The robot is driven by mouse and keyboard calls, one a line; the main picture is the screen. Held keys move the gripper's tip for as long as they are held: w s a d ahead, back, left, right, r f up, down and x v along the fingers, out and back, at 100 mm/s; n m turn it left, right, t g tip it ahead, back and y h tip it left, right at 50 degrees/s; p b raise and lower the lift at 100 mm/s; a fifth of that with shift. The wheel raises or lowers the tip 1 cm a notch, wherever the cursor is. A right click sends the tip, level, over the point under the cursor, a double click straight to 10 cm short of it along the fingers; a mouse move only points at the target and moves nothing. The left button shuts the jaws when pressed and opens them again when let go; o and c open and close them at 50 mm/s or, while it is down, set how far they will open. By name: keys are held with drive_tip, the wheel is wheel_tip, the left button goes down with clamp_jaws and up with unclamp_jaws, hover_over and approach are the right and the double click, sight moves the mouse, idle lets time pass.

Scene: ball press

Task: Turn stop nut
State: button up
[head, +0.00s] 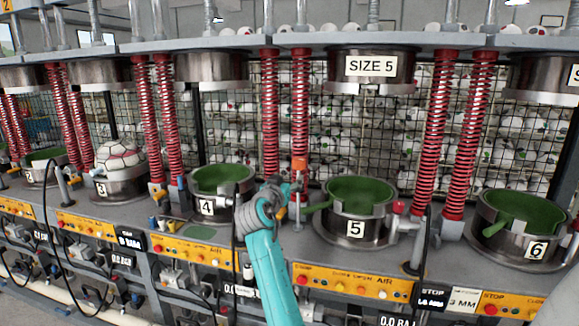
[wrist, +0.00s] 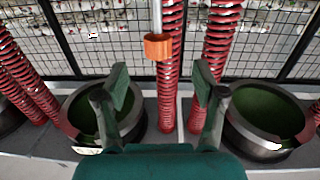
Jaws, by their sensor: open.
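The stop nut appears to be the orange collar (head: 300,165) on a thin rod beside the red springs, between station 4 and station 5. It also shows in the wrist view (wrist: 158,47), on the pale vertical rod (wrist: 157,15). My gripper (wrist: 161,82) is open and empty, its two green fingers spread apart. In the wrist view the nut lies beyond and slightly above the fingertips, between their lines, with no visible contact. In the head view my gripper (head: 290,188) is small and partly hidden by my wrist, just below the nut.
Red springs (head: 270,110) stand close behind and beside the nut. The station 4 cup (head: 222,180) and station 5 cup (head: 357,195) flank my arm. An upper die marked SIZE 5 (head: 371,67) hangs above. A wire mesh (wrist: 105,45) stands behind.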

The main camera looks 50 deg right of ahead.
sight(297, 166)
drive_tip(key=shift+g, duration=0.3)
drive_tip(key=x, duration=0.3)
drive_tip(key=r+x, duration=0.1)
drive_tip(key=x, duration=0.7)
drive_tip(key=shift+d+r, duration=0.1)
drive_tip(key=shift+r, duration=0.2)
drive_tip(key=c, duration=1.2)
